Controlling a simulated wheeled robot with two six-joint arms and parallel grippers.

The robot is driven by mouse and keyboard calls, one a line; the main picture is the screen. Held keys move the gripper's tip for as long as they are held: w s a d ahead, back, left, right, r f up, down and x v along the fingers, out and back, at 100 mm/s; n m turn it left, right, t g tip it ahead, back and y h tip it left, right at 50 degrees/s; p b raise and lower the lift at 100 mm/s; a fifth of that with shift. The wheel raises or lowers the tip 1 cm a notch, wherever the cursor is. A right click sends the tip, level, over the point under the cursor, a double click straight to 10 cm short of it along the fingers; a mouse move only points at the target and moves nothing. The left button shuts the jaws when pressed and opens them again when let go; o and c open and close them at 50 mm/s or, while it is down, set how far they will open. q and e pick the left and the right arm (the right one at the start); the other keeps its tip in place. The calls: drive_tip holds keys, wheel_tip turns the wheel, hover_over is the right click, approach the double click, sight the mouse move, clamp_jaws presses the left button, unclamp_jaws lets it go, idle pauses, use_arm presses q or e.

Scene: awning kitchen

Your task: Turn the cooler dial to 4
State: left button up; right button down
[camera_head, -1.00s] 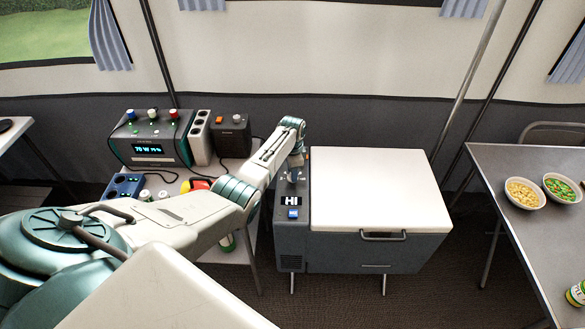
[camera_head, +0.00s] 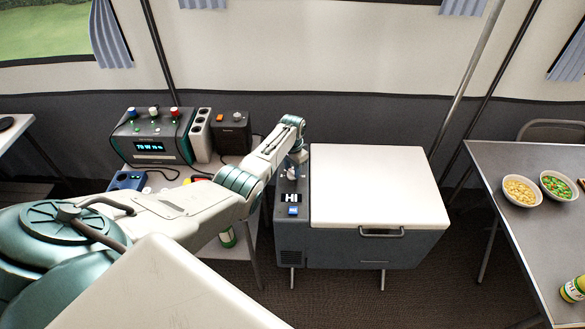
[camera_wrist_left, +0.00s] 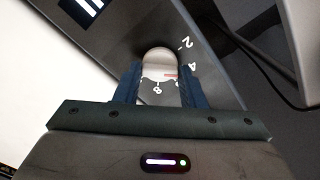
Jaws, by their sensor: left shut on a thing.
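The cooler (camera_head: 345,250) is a dark grey chest with a white lid (camera_head: 375,185). Its control strip on the left has a display (camera_head: 291,198) reading "HI" and a blue switch (camera_head: 293,211). My left gripper (camera_head: 292,172) is at the far end of this strip and hides the dial in the head view. In the left wrist view the pale, rounded dial (camera_wrist_left: 159,62) sits between the fingers of the left gripper (camera_wrist_left: 160,88), which is shut on it. A short red mark shows on the dial's right side, toward the "4". Marks "2", "4" and "8" are visible around it. My right gripper is not in view.
A side table left of the cooler holds a power station (camera_head: 150,140) with a lit display and a dark box (camera_head: 231,133). A grey table (camera_head: 500,165) at right holds bowls and a can. Floor shows between cooler and right table.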

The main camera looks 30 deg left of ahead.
sight(292, 171)
use_arm(q)
drive_tip(key=o, duration=1)
drive_tip(key=shift+r, duration=0.5)
wheel_tip(292, 171, up, 10)
drive_tip(key=shift+f, duration=0.1)
drive_tip(key=shift+s, duration=0.1)
